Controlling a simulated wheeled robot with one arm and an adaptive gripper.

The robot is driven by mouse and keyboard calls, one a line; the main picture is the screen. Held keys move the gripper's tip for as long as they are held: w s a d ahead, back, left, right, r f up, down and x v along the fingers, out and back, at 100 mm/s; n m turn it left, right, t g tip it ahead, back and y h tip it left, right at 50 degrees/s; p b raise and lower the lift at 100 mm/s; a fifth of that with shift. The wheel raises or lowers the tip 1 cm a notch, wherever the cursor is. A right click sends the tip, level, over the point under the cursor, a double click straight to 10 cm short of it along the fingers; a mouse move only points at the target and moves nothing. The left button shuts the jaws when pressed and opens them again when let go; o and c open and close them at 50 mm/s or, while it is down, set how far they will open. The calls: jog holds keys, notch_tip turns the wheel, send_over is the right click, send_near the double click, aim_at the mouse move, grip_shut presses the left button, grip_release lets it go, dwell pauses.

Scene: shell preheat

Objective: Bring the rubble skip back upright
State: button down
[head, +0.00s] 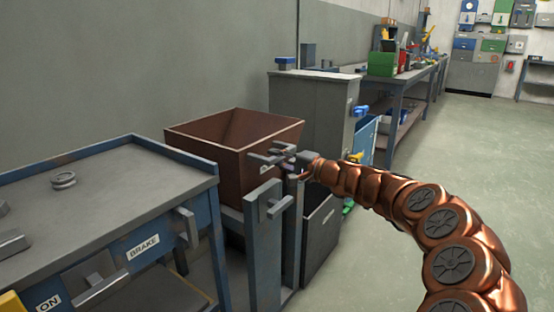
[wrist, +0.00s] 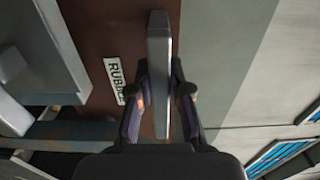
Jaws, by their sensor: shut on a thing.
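The rubble skip (head: 205,160) is a brown open-topped box in a grey-blue stand. Its rim looks close to level in the head view; I cannot tell whether it is slightly tilted. In the wrist view its brown front (wrist: 100,30) carries a label reading "RUBB", the rest hidden. A grey bar handle (wrist: 159,40) stands out from that front. My gripper (wrist: 160,105) has one finger on each side of the handle and is shut on it. In the head view my gripper (head: 298,166) is at the skip's right front side.
A grey post with a lever (head: 264,225) stands just in front of the skip. A blue bench (head: 120,175) labelled "BRAKE" and "ON" is at the left. A grey cabinet (head: 312,105) stands behind the skip. The floor (head: 455,160) at the right is clear.

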jog(key=shift+f, duration=0.25)
jog(key=c, duration=1.1)
grip_release()
jog(key=shift+d+r, duration=0.1)
jog(key=shift+d, duration=0.2)
jog(key=v, duration=1.1)
jog(key=shift+s+d, duration=0.15)
jog(key=shift+d, duration=0.05)
jog(key=shift+a, duration=0.1)
